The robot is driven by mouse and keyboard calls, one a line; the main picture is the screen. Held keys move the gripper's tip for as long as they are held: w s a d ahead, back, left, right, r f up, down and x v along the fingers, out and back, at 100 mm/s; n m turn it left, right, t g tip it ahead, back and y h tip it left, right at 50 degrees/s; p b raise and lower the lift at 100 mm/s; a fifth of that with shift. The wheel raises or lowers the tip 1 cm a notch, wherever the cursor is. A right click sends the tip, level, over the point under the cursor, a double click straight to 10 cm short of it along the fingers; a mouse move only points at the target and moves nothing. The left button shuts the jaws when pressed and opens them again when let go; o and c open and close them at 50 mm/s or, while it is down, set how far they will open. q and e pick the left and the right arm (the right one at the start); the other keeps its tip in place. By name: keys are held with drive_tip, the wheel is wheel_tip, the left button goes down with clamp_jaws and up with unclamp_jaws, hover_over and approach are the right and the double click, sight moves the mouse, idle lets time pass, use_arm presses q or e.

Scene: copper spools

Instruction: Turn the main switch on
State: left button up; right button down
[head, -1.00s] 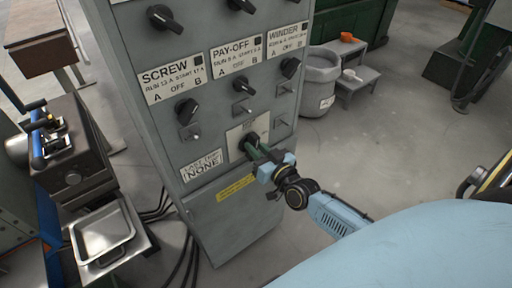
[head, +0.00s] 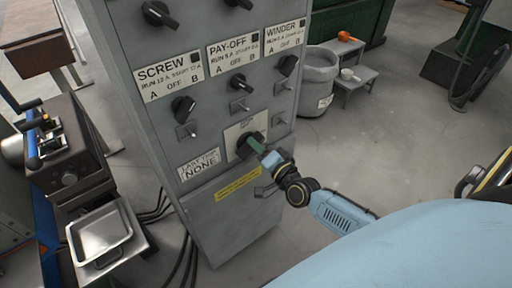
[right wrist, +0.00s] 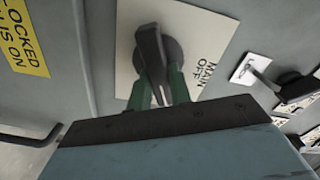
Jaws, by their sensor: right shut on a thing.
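The main switch (right wrist: 149,45) is a black rotary handle on a pale plate (right wrist: 205,25) marked "MAIN" and "OFF" in the right wrist view. In the head view the switch (head: 243,149) sits low on the front of the grey cabinet. My right gripper (head: 257,146) reaches it from the lower right. Its green fingers (right wrist: 160,88) are shut on the handle, one on each side. The fingers hide part of the switch in the head view. My left gripper is not in view.
The grey cabinet (head: 225,222) has several other black knobs above, labelled SCREW, PAY-OFF and WINDER. A yellow label (head: 238,183) is below the switch. A metal tray (head: 102,234) stands at left.

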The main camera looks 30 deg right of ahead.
drive_tip(key=m, duration=0.1)
drive_tip(key=m+b, duration=0.1)
drive_tip(key=m, duration=0.3)
drive_tip(key=shift+f, duration=0.25)
drive_tip(key=shift+m, duration=0.3)
drive_tip(key=c, duration=1.3)
unclamp_jaws()
drive_tip(key=shift+s, duration=0.1)
drive_tip(key=s, duration=0.8)
drive_tip(key=s+d, duration=0.1)
drive_tip(key=s, duration=0.4)
drive_tip(key=shift+s+d+b, duration=0.1)
drive_tip(key=shift+b, duration=0.2)
